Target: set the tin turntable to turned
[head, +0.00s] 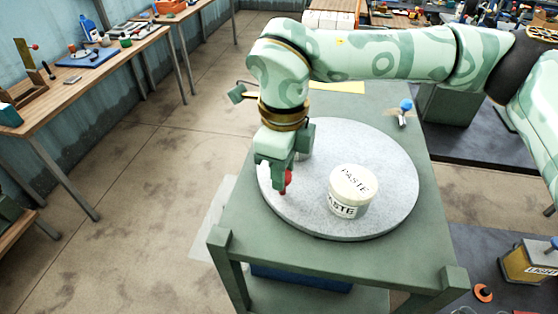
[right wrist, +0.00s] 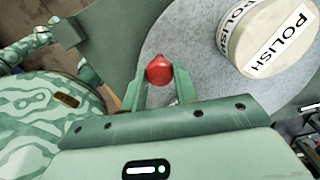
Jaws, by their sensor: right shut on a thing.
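The tin turntable is a round grey plate (head: 325,215) on a green stand; part of its speckled top (right wrist: 190,45) shows in the right wrist view. A cream tin (head: 353,190) stands upright on it, right of its middle. Its side facing the head reads PASTE, and in the right wrist view the tin (right wrist: 265,35) reads POLISH. My right gripper (head: 281,180) is at the left rim of the plate, shut on a red knob (head: 288,181). The knob (right wrist: 159,70) sits between both fingertips (right wrist: 160,78) in the wrist view. My left gripper does not clearly show.
A workbench (head: 90,70) is at the left, with open floor (head: 150,170) between.

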